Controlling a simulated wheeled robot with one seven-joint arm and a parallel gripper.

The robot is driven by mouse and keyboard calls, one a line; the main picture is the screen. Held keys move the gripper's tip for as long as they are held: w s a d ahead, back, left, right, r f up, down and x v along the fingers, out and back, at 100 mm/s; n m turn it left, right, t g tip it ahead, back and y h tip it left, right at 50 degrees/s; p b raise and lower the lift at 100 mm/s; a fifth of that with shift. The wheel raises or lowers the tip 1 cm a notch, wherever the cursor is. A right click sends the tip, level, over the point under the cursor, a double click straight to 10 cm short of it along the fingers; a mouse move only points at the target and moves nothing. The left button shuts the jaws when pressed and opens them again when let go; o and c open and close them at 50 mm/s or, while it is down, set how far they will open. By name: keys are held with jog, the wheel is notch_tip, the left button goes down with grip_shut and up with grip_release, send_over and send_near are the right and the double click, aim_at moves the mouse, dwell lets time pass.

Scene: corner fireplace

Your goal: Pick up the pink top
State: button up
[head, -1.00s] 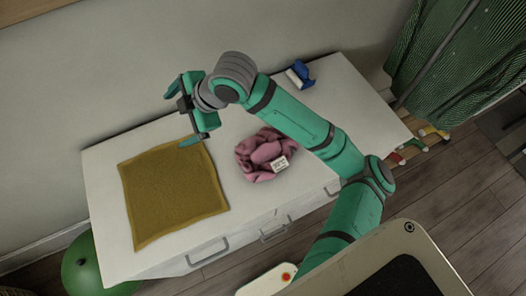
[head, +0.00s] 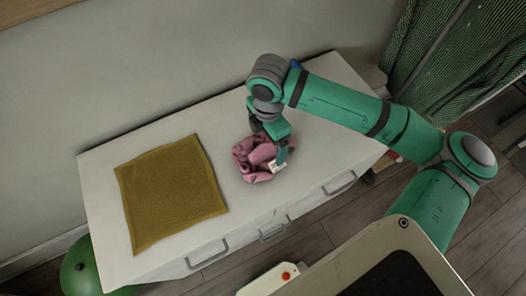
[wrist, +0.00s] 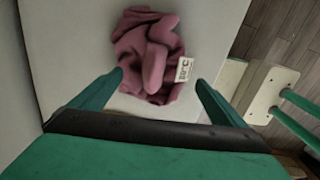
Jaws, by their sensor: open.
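The pink top (head: 250,160) lies crumpled in a heap on the white cabinet top (head: 115,170). A white label (wrist: 184,69) with dark print shows on its right side in the wrist view. My gripper (head: 272,160) is above the top in the head view and hides part of it. In the wrist view the pink top (wrist: 146,55) appears ahead of and between the two spread fingers of my open gripper (wrist: 160,85). Nothing is held. I cannot tell how far the fingertips are above the cloth.
A mustard-yellow cloth (head: 172,192) lies flat on the cabinet's left part. Drawer handles (head: 207,254) stick out along the front. A green ball-like object (head: 82,268) is on the floor at left. A green striped curtain (head: 445,55) hangs at right.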

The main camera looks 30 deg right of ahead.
aim_at(268, 152)
jog(key=shift+s+d+f, duration=0.1)
jog(key=shift+d+f, duration=0.05)
jog(key=shift+f, duration=2.75)
jog(key=c, duration=1.3)
